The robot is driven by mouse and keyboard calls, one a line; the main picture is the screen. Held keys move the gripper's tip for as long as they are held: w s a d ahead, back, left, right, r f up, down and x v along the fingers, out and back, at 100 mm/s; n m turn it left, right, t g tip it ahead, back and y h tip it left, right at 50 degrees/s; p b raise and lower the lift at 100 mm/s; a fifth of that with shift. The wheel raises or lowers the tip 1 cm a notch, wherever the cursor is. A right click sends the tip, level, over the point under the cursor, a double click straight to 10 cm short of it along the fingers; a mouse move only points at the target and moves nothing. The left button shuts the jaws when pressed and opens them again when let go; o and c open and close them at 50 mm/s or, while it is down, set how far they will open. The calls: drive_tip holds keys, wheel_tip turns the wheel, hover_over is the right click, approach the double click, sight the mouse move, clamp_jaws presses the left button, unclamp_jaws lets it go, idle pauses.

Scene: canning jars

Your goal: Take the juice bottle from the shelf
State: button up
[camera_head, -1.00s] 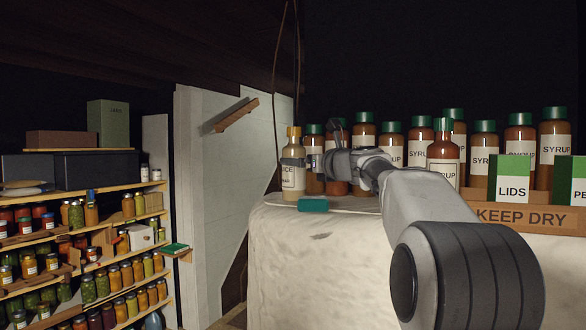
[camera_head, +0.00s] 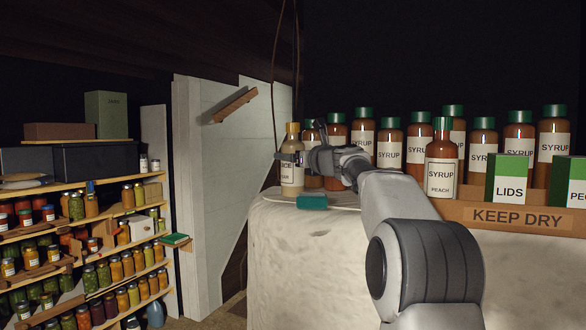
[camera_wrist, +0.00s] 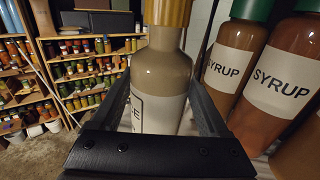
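The juice bottle (camera_head: 292,177) is cream-coloured with a gold cap and a white label reading partly "ICE". It stands upright at the left end of the pale ledge (camera_head: 330,250). My gripper (camera_head: 291,159) reaches it from the right, with a finger crossing in front of the bottle's upper body. In the wrist view the bottle (camera_wrist: 160,75) is between the two dark fingers, one on each side. Narrow gaps seem to show beside it, so the fingers look open around it. The bottle's base is hidden there by my gripper.
Brown syrup bottles with green caps (camera_head: 389,149) stand close on the right; several fill a wooden "KEEP DRY" crate (camera_head: 515,218). Jar shelves (camera_head: 90,187) stand at the far left.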

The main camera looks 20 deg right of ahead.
drive_tip(key=c, duration=0.9)
drive_tip(key=shift+c, duration=0.3)
drive_tip(key=shift+r, duration=0.1)
